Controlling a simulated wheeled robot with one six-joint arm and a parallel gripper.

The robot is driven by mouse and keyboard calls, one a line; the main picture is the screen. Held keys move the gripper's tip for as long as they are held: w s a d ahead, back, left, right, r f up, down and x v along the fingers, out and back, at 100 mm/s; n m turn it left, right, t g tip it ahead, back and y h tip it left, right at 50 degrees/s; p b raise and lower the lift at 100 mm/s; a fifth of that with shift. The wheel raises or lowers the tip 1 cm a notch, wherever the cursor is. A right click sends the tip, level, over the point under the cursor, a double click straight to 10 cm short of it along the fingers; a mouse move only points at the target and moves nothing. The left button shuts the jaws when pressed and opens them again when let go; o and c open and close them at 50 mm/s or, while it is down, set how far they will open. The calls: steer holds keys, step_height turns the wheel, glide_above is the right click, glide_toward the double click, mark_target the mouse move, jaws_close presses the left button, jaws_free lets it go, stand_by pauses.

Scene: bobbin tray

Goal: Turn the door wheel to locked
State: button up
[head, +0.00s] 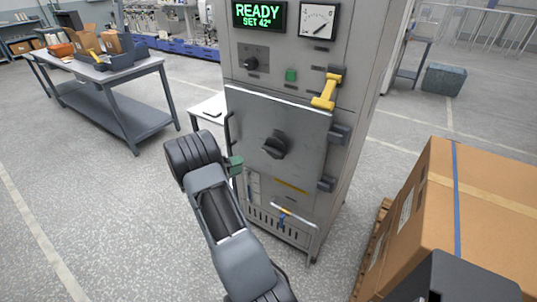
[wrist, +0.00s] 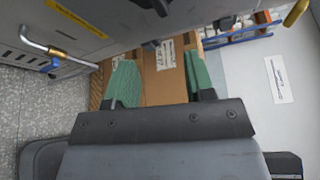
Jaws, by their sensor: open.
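The door wheel (head: 275,147) is a dark knob with a raised grip bar, in the middle of the grey cabinet door (head: 300,125). Part of a dark knob, likely the wheel, shows at the top edge of the wrist view (wrist: 158,8). My gripper (head: 236,166) is just left of the wheel and slightly lower in the head view, apart from it. In the wrist view its two green fingers (wrist: 162,80) are spread wide, with nothing held between them. The wheel's locked mark cannot be made out.
A yellow lever (head: 326,90) sits at the door's upper right, below a green READY display (head: 259,15) and a dial gauge (head: 319,20). A silver bar (head: 294,214) crosses the cabinet's lower front. A large cardboard box (head: 470,215) stands at right.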

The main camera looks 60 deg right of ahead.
mark_target(270, 153)
steer(key=s+d+n, duration=0.1)
steer(key=d, duration=0.4)
steer(key=s+d+f+n+h+p, duration=0.1)
steer(key=s+d, duration=0.1)
steer(key=d, duration=0.3)
steer(key=s+d+f+n, duration=0.1)
steer(key=s+d, duration=0.1)
steer(key=d, duration=0.3)
steer(key=shift+f+p, duration=0.1)
steer(key=shift+p, duration=0.3)
steer(key=shift+c, duration=0.5)
steer(key=c, duration=0.7)
steer(key=shift+a, duration=0.15)
jaws_close()
